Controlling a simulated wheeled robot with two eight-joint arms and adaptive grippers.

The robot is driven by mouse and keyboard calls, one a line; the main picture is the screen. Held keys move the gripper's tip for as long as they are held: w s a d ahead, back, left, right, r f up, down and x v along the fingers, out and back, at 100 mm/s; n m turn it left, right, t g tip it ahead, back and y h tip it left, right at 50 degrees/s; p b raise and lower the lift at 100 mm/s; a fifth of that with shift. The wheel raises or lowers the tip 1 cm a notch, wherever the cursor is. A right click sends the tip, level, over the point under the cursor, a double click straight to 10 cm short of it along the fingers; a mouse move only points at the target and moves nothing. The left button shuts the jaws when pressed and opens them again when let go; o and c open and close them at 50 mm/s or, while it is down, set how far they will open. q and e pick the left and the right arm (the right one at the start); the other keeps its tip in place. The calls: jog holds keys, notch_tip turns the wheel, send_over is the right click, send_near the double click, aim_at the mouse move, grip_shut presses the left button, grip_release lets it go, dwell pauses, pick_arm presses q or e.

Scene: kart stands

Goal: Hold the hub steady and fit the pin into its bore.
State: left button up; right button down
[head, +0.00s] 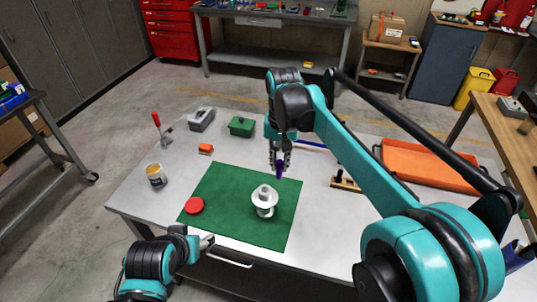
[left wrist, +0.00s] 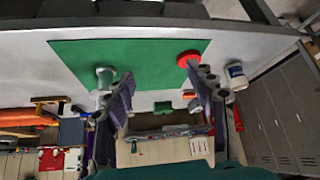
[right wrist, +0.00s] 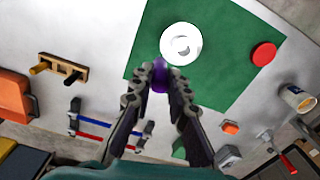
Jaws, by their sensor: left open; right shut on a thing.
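The white hub (head: 265,210), a wide flange with a raised collar, stands on the green mat (head: 230,228). It also shows in the left wrist view (left wrist: 105,78) and from above in the right wrist view (right wrist: 181,42), with a round recess in its middle. My right gripper (head: 280,158) is shut on the purple pin (head: 280,173) and holds it above the mat, behind and slightly right of the hub. The pin is apart from the hub; its upper part is hidden by the fingers. My left gripper (head: 208,242) is open and empty at the table's front edge, away from the hub.
A red disc (head: 195,206) lies on the mat's left part. A wooden rack (head: 345,183), an orange tray (head: 430,165), a green box (head: 241,126), an orange block (head: 206,149), a tub (head: 156,175) and a red-handled clamp (head: 159,128) stand around it. The mat's front is clear.

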pick_arm(q)
jog(key=shift+o, duration=0.5)
jog(key=shift+s+f+b, duration=0.1)
jog(key=shift+f+b, duration=0.2)
jog(key=shift+f, duration=0.2)
jog(key=m+g+h, duration=0.3)
jog(key=m+h, duration=1)
jog(key=m, duration=0.1)
send_near(265, 201)
notch_tip(265, 201, up, 2)
jog(key=w+a, duration=0.1)
jog(key=a, duration=0.1)
jog(key=x, duration=1.1)
jog(key=shift+w+d, duration=0.3)
jog(key=shift+w, duration=0.05)
pick_arm(e)
jog(key=a+r, duration=0.4)
jog(key=r, duration=0.1)
jog(key=shift+s+a, duration=0.2)
jog(key=shift+s, duration=0.1)
jog(key=shift+m, duration=0.3)
pick_arm(q)
grip_shut()
pick_arm(e)
notch_tip(265, 201, down, 7)
jog(key=shift+n, duration=0.4)
